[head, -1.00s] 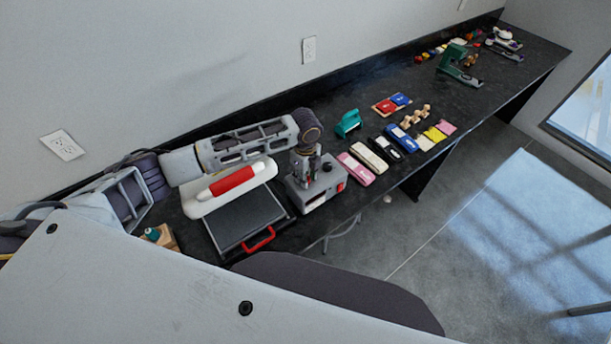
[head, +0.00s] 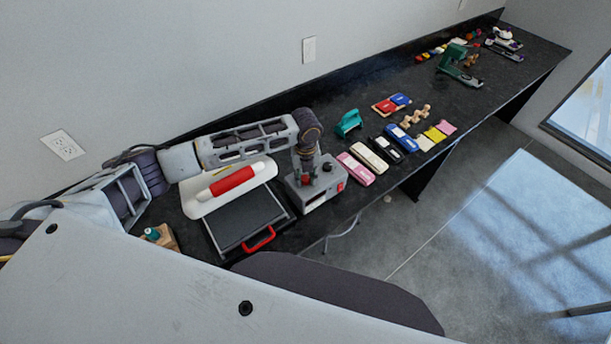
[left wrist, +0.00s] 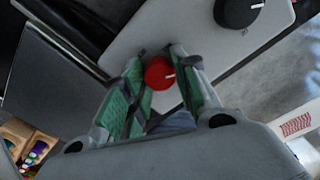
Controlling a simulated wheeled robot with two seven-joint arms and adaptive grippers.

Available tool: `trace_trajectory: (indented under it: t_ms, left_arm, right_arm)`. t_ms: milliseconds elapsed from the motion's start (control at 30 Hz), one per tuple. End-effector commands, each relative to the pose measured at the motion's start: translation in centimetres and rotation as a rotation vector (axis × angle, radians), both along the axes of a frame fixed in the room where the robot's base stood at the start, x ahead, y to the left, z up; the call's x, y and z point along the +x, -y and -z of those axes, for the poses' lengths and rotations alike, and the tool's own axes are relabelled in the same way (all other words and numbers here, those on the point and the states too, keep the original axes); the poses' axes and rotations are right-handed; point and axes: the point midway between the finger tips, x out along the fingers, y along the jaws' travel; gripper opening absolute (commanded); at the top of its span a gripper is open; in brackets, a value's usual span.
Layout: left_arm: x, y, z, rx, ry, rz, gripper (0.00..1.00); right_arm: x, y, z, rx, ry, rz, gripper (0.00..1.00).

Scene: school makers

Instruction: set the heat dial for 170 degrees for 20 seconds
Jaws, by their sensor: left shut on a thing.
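The grey control box (head: 296,199) of the heat press stands at the right of the press on the black counter. A red dial (left wrist: 158,74) with a white pointer mark and a larger black dial (left wrist: 236,12), also with a white mark, sit on its top face. My left gripper (left wrist: 170,66) points down at the box and its green-padded fingers are shut on the red dial. The black dial also shows in the head view (head: 327,167), free beside the gripper. The box's front display is too small to read. My right gripper is not in view.
The press has a dark plate (head: 243,222) with a red handle (head: 259,239) and a white upper part with a red grip (head: 232,180). Right of the box lie a pink case (head: 356,170), several other cases and a teal tool (head: 348,123).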

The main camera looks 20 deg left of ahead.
Motion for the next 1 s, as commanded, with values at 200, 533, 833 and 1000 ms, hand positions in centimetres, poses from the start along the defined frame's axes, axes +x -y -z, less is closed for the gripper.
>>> trace_trajectory:
  t_ms: [200,533,833,1000]
  left_arm:
    - [0.18,0.01,-0.21,-0.002,0.004,0.055,0.06]
    - [0.19,0.00,-0.21,-0.001,0.005,0.067,0.06]
    - [0.13,0.00,-0.14,-0.001,0.004,0.067,0.53]
    - [0.08,0.00,-0.08,0.000,0.002,0.066,0.53]
  right_arm:
    - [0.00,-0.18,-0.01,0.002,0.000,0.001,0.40]
    - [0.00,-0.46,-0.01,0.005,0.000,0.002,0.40]
    - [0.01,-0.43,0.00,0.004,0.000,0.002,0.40]
    - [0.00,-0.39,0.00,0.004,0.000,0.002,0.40]
